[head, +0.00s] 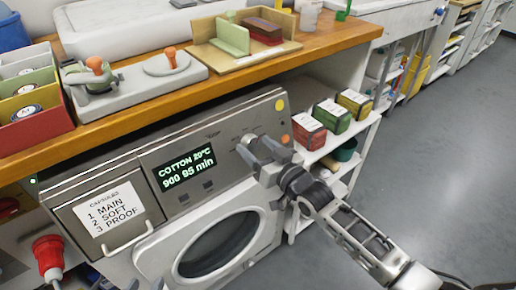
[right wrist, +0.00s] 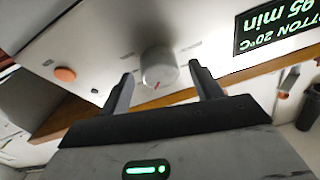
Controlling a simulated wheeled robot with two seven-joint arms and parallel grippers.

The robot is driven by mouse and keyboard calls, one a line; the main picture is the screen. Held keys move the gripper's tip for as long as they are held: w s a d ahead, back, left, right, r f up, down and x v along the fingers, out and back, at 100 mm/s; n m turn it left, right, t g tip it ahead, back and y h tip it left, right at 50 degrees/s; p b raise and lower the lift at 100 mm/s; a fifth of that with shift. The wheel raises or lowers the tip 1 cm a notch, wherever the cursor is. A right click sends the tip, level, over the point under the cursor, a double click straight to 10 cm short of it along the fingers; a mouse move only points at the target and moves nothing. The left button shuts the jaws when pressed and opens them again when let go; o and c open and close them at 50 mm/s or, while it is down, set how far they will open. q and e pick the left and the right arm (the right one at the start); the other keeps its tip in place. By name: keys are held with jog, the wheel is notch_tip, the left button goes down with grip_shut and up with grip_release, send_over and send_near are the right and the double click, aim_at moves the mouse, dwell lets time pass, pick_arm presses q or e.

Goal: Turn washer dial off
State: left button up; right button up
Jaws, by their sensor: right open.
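The washer (head: 150,185) stands under the wooden counter, with its round door closed. The lit display (head: 184,167) reads COTTON 20°C, 900, 95 min. My left gripper is not in view.
An orange button (right wrist: 65,74) sits on the panel near the dial. The detergent drawer (head: 105,210) has a white label. Red, green and yellow boxes (head: 330,117) stand on the shelf to the right. The floor (head: 430,160) at right is clear.

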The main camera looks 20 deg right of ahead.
jog(key=shift+w, duration=0.1)
jog(key=c, duration=1)
pick_arm(q)
jog(key=shift+r, duration=0.1)
pick_arm(e)
jog(key=shift+n, duration=0.4)
jog(key=n+y, duration=0.1)
jog(key=n, duration=0.1)
jog(key=n+g+p, duration=0.1)
jog(key=n, duration=0.2)
jog(key=shift+r+y, duration=0.15)
jog(key=shift+y, duration=0.25)
jog(key=shift+n+g+y+p, duration=0.3)
jog(key=shift+n+p, duration=0.15)
jog(key=shift+n, duration=0.65)
jog(key=shift+n+g+y+p, duration=0.3)
jog(key=shift+n+g+p, duration=0.1)
jog(key=shift+n, duration=0.8)
pick_arm(q)
jog(key=shift+r, duration=0.5)
jog(key=shift+f, duration=0.1)
pick_arm(e)
jog(key=shift+n, duration=0.3)
